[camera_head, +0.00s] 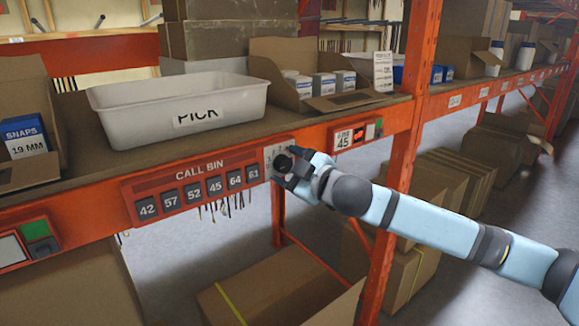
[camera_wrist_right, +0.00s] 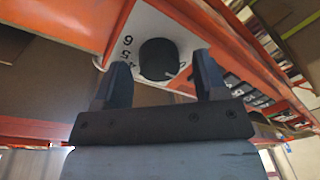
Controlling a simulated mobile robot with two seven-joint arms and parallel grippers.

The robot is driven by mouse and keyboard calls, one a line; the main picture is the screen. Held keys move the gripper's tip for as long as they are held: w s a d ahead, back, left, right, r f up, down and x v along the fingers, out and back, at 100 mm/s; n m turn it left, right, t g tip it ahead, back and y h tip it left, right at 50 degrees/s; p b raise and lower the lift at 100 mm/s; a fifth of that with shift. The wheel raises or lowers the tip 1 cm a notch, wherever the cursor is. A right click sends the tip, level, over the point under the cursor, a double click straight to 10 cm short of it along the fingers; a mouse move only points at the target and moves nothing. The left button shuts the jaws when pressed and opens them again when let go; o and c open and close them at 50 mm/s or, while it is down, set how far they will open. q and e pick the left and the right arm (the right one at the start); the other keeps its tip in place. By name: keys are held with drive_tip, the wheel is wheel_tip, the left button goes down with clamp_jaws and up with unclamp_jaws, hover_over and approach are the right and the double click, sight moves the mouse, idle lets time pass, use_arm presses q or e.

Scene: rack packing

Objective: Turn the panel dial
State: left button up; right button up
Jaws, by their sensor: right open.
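The panel dial is a round black knob (camera_wrist_right: 159,59) on a white plate (camera_wrist_right: 150,22) with printed numbers, seen in the right wrist view. The plate (camera_head: 270,158) also shows in the head view at the right end of the red CALL BIN panel (camera_head: 190,184). My right gripper (camera_head: 288,164) is at the dial, and its fingers hide part of it there. In the right wrist view the gripper (camera_wrist_right: 160,82) is open, with one finger on each side of the knob. Whether a finger touches the knob I cannot tell. My left gripper is in neither view.
The orange shelf beam (camera_head: 85,215) carries the panel. On the shelf stand a white PICK bin (camera_head: 120,105), open cartons and a SNAPS box (camera_head: 24,136). An orange upright (camera_head: 400,160) rises right of the dial. A display reading 45 (camera_head: 345,138) sits beside it.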

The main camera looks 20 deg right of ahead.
drive_tip(key=c, duration=0.9)
